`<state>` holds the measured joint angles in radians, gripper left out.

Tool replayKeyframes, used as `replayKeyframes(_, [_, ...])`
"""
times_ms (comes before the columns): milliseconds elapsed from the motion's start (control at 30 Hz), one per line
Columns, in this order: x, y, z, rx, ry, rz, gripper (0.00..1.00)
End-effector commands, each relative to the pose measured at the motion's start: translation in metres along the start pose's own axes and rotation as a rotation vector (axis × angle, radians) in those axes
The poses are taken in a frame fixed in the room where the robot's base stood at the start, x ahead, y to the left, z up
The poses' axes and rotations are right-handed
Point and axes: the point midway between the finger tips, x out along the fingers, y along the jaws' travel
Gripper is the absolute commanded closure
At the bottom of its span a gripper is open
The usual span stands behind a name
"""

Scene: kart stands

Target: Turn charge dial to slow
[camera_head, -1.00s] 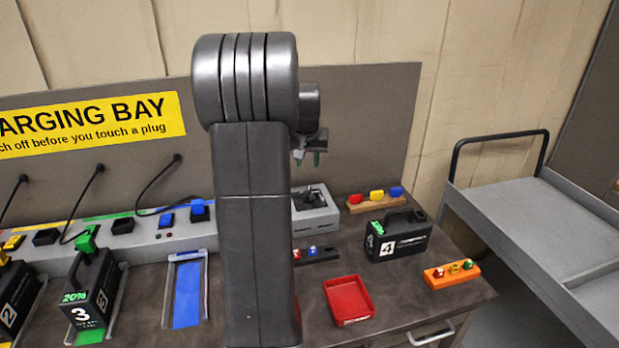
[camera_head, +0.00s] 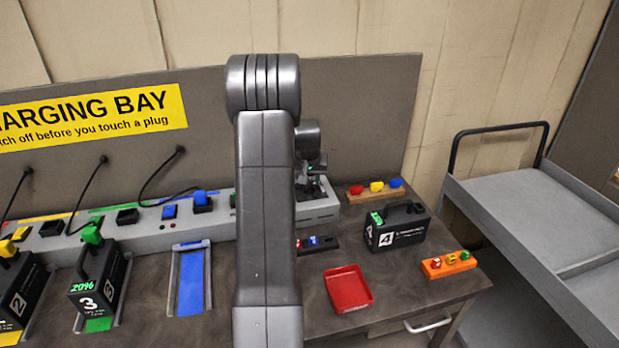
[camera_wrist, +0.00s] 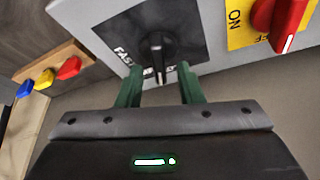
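The charge dial (camera_wrist: 157,48) is a black knob with a white pointer mark on a dark panel (camera_wrist: 190,20) in the wrist view. The word FAST shows left of the knob; lettering by the pointer's end is partly covered. The pointer is toward my gripper's side. In the head view my gripper (camera_head: 314,188) is at the grey charger box (camera_head: 318,210), and my arm hides the dial.
A red switch (camera_wrist: 282,15) on a yellow ON plate is right of the dial. Coloured plugs (camera_head: 376,187) sit on a wooden rack. Battery 4 (camera_head: 395,230), a red tray (camera_head: 348,290) and an orange block (camera_head: 450,265) stand on the bench. A grey cart (camera_head: 530,220) is at right.

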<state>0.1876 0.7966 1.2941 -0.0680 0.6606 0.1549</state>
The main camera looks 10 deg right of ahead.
Motion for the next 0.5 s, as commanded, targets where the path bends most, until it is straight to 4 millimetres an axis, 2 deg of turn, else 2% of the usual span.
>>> replayKeyframes(200, [0.0003,0.0000,0.0001,0.000,0.000,0.000,0.66])
replayKeyframes(367, [0.0002,0.0000,0.0002,0.000,0.000,0.000,0.98])
replayKeyframes(500, [0.0001,0.0000,0.0002,-0.001,-0.001,0.000,1.00])
